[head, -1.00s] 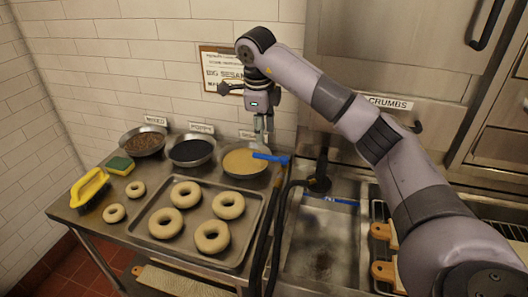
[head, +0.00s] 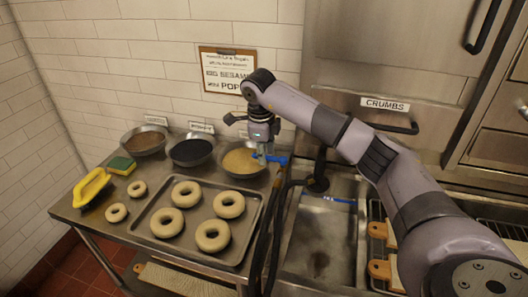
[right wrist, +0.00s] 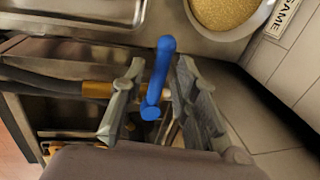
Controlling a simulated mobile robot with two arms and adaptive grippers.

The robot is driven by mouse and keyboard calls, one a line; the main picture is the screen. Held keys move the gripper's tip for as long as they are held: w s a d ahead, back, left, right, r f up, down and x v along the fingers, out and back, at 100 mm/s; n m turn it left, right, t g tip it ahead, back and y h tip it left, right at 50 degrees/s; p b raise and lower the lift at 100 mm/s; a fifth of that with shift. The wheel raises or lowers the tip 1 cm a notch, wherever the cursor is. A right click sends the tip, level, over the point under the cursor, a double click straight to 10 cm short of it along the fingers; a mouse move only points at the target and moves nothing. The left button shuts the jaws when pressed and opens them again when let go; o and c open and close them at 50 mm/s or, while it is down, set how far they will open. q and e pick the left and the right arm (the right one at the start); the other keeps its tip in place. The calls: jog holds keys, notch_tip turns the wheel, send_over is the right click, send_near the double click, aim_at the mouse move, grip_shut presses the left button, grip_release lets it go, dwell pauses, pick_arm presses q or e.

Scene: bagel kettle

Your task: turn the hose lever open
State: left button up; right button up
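The blue hose lever (head: 277,160) shows beside the sesame bowl, at the back edge of the sink, partly covered by my gripper in the head view. In the right wrist view the lever (right wrist: 161,72) stands between the two grey fingers, with a visible gap on each side. My right gripper (right wrist: 158,72) is open around it and holds nothing. In the head view my right gripper (head: 264,153) points down at the lever. The black hose (head: 264,225) hangs down in front. My left gripper is not in view.
Bowls of mixed topping (head: 146,141), poppy (head: 191,152) and sesame (head: 241,161) stand along the back wall. A tray (head: 187,255) of bagels lies in front. The sink (head: 318,250) to the right holds a thin blue item (head: 335,200).

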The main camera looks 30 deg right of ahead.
grip_shut()
dwell(0.6)
